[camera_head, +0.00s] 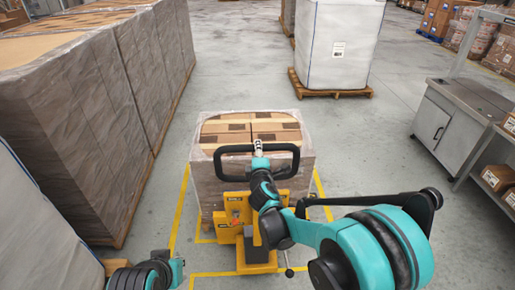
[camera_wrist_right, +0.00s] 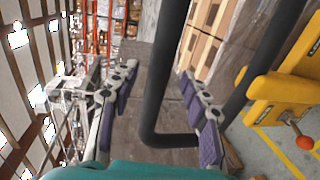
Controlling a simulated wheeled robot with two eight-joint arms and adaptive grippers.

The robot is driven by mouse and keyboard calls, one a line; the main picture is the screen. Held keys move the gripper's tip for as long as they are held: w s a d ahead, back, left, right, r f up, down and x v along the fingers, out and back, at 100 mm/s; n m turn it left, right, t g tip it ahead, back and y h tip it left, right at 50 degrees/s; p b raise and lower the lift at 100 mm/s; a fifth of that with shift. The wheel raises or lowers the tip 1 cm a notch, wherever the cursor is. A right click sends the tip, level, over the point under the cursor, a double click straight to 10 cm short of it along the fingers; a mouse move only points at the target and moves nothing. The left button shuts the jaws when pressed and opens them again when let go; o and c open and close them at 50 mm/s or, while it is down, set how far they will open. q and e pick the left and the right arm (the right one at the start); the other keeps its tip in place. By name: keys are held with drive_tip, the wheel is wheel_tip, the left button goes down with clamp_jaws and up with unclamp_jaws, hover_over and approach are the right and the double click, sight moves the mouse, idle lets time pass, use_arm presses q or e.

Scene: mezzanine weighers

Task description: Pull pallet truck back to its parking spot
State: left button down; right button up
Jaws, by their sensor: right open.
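The yellow pallet truck (camera_head: 257,254) stands in front of me, its black loop handle (camera_head: 225,150) upright. A wrapped stack of cartons (camera_head: 212,175) sits just beyond its body. Yellow floor lines (camera_head: 181,215) run around the truck and load. My right gripper (camera_head: 258,147) is at the middle of the handle's top bar. In the right wrist view its purple-padded fingers (camera_wrist_right: 158,82) are open, with a black handle bar (camera_wrist_right: 164,75) between them. Contact with the pads cannot be made out. Only part of my left arm shows at the bottom left; its gripper is out of view.
Tall wrapped stacks (camera_head: 75,130) line the left side. A white wrapped load on a wooden pallet (camera_head: 335,91) stands beyond the truck. A grey metal workbench (camera_head: 435,125) is at the right. Bare floor lies between the truck and the bench, and behind the load.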

drive_tip(key=shift+w+f, duration=0.2)
drive_tip(key=shift+w, duration=0.75)
drive_tip(key=shift+w+f, duration=0.2)
drive_tip(key=shift+w, duration=0.75)
clamp_jaws()
